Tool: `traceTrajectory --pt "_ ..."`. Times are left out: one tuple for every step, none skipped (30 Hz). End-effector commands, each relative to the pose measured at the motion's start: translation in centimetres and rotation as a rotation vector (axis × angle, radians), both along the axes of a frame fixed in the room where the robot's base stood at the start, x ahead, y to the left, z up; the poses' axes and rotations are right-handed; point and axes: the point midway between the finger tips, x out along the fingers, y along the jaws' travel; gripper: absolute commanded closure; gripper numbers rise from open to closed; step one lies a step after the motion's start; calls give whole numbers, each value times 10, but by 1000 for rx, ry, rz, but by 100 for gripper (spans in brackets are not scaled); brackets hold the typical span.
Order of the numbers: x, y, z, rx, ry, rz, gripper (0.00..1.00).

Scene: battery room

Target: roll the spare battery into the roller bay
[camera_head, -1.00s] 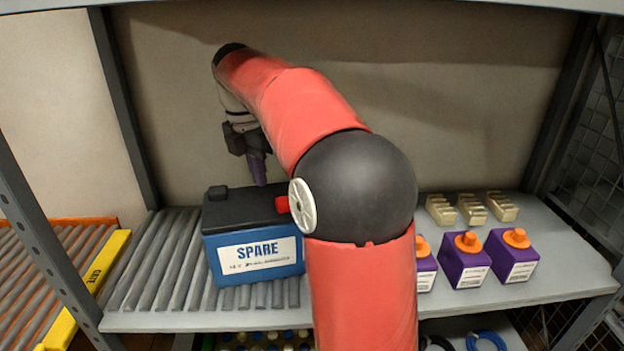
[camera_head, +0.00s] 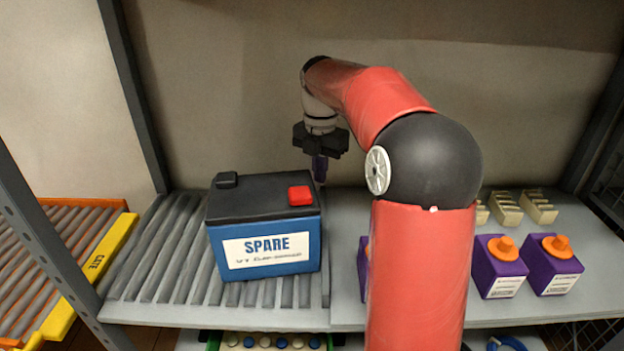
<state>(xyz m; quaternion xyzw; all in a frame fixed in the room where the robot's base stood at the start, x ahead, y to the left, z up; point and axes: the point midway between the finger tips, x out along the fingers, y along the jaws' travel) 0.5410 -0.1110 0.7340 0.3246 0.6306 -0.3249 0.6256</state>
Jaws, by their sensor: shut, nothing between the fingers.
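The spare battery (camera_head: 264,250) is a blue box with a black top, a red terminal cap and a white label reading SPARE. It stands upright on the grey rollers (camera_head: 160,255) of the shelf, near their right end. My gripper (camera_head: 320,178) points down just behind and to the right of the battery's back right corner. Its purple fingers are shut and empty. Whether the fingertips touch the battery cannot be told. The orange roller bay (camera_head: 30,255) with a yellow edge bar (camera_head: 95,262) marked GATE lies at the far left, beyond the shelf post.
Purple bottles with orange caps (camera_head: 497,262) stand on the flat shelf part at right, with beige blocks (camera_head: 538,205) behind them. A grey post (camera_head: 50,245) rises at the shelf's left end. The rollers left of the battery are clear.

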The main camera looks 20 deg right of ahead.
Motion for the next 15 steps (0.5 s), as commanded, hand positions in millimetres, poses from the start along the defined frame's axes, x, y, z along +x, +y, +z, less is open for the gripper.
traceTrajectory --pt "-6 9 4 -3 -6 5 100" --pt "-8 12 4 -3 -6 4 100" --pt "-11 16 4 -2 -5 5 100" --pt "-12 19 4 -3 -6 4 100" --pt "-14 21 4 -3 -6 4 100" --pt "-15 23 4 -2 -5 3 100" --pt "-16 24 3 -2 -5 3 100" --pt "-17 25 3 -2 -5 3 100" --pt "-18 26 4 -2 -5 3 100" --pt "-18 27 4 -2 -5 3 100" --pt "-18 27 4 -2 -5 3 100" --pt "-18 27 4 -2 -5 2 100" --pt "-18 28 4 -2 -5 2 100" --pt "-18 27 4 -2 -5 2 100" --pt "-18 27 4 -2 -5 2 100"
